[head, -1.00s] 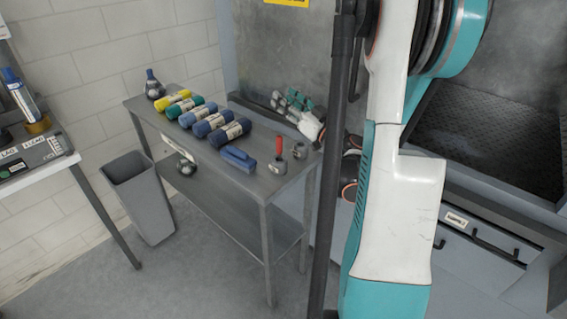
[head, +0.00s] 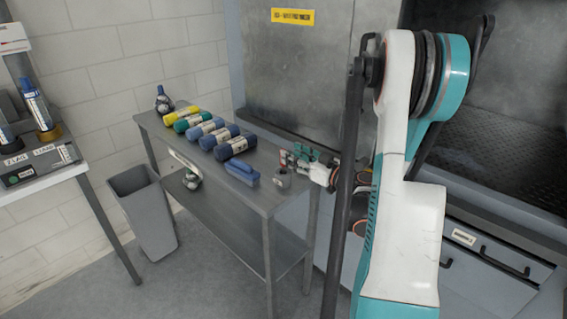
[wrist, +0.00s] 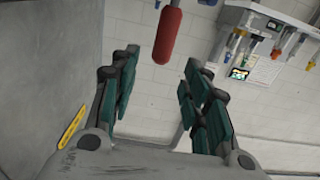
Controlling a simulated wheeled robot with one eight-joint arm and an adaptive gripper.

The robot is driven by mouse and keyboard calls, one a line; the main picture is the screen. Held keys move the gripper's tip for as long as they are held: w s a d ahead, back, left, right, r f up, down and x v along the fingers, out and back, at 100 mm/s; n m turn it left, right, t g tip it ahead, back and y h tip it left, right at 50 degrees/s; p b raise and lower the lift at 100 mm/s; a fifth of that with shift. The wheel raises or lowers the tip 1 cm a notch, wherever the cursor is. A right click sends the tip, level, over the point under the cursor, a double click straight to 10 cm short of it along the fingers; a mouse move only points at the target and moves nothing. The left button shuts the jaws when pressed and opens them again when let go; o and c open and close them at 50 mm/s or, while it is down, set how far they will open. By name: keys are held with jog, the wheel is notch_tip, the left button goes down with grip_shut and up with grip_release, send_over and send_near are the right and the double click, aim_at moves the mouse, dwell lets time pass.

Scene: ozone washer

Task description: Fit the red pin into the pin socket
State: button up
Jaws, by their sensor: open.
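The red pin (wrist: 168,36) shows in the wrist view at the top centre, in line with the gap between my fingertips. It appears just beyond them and untouched. A small grey cylindrical holder (head: 282,179) stands on the table just below the fingers. I cannot tell whether this holder is the pin socket; a second holder is hidden now.
The steel table (head: 262,198) carries a blue box (head: 242,173), several coloured rolls (head: 207,133) and a dark flask (head: 164,100). A grey bin (head: 146,212) stands at its left. My arm blocks the view at the right. A metal cabinet wall (head: 300,75) rises behind.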

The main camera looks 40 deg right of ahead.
jog(key=w, duration=0.1)
jog(key=w+b, duration=0.1)
jog(key=w, duration=0.1)
jog(key=w+b, duration=0.1)
jog(key=w, duration=0.1)
jog(key=shift+w+a+f, duration=0.15)
jog(key=shift+a+f, duration=0.05)
jog(key=shift+f, duration=0.05)
grip_shut()
